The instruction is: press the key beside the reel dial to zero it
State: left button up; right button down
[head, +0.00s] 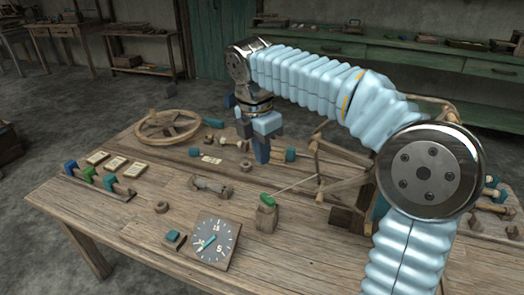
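The reel dial (218,243) is a dark grey face with pale marks and a teal hand, set on a wooden board near the front of the table. A small teal key (173,236) sits on a dark base just left of the dial. My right gripper (262,152) points down over the middle of the table, behind and to the right of the dial, well apart from the key. Its fingers overlap from this angle, so its opening is unclear. My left gripper is out of view.
A small wooden block with a green top (267,202) stands between the dial and my gripper. A spoked wooden wheel (168,127) lies at the back left. The wood left of the key is clear.

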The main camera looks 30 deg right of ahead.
aim_at(172, 236)
jog(key=j, duration=1.45)
